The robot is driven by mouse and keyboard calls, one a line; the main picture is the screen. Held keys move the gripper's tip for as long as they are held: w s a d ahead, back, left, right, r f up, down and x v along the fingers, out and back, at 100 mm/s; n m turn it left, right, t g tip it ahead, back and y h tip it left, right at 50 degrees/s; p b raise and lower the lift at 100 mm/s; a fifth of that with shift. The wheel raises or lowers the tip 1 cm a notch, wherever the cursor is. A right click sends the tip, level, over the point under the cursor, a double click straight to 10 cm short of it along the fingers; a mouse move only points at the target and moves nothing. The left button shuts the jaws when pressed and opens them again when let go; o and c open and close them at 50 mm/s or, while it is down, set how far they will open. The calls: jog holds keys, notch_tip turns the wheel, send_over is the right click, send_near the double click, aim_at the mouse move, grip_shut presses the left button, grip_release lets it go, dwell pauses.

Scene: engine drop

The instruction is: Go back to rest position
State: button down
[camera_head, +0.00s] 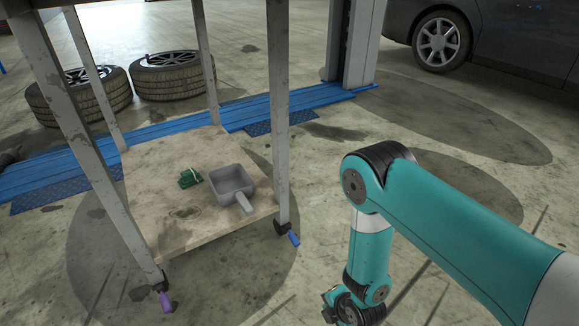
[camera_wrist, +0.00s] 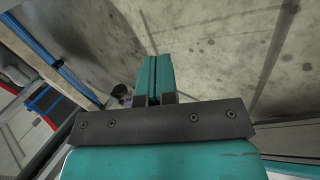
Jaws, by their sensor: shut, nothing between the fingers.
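My gripper (camera_wrist: 154,80) shows in the wrist view, its two teal fingers pressed together with nothing between them. It is over bare concrete floor in that view. In the head view my teal arm reaches in from the right and bends down at the elbow. Its wrist end is at the bottom edge, right of the cart, and the fingers are out of that frame.
A metal-legged cart (camera_head: 148,240) stands at left; its lower shelf holds a grey square pan (camera_head: 231,184) and a green item (camera_head: 190,178). Two tires (camera_head: 172,78) (camera_head: 80,98), blue floor rails (camera_head: 160,126) and a dark car (camera_head: 520,45) are behind. Floor around my arm is clear.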

jog(key=w+a+r+m+g+y+p, duration=0.2)
jog(key=r+m, duration=0.7)
jog(key=r, duration=2)
jog(key=s+d+r+m+g+p, duration=0.1)
jog(key=s+d+r+m+p, duration=0.15)
jog(key=s+r, duration=0.55)
jog(key=s+d+r+m+g+h+p, duration=0.1)
jog(key=s+d+r+m+p, duration=0.2)
jog(key=r, duration=0.8)
jog(key=s+d+r+m+g+p, duration=0.1)
jog(key=s+r+m, duration=0.2)
jog(key=s+r, duration=0.55)
notch_tip(320, 180, up, 37)
jog(key=w+p, duration=0.2)
jog(key=p, duration=3.4)
jog(key=shift+a+r, duration=0.15)
jog(key=shift+a, duration=0.15)
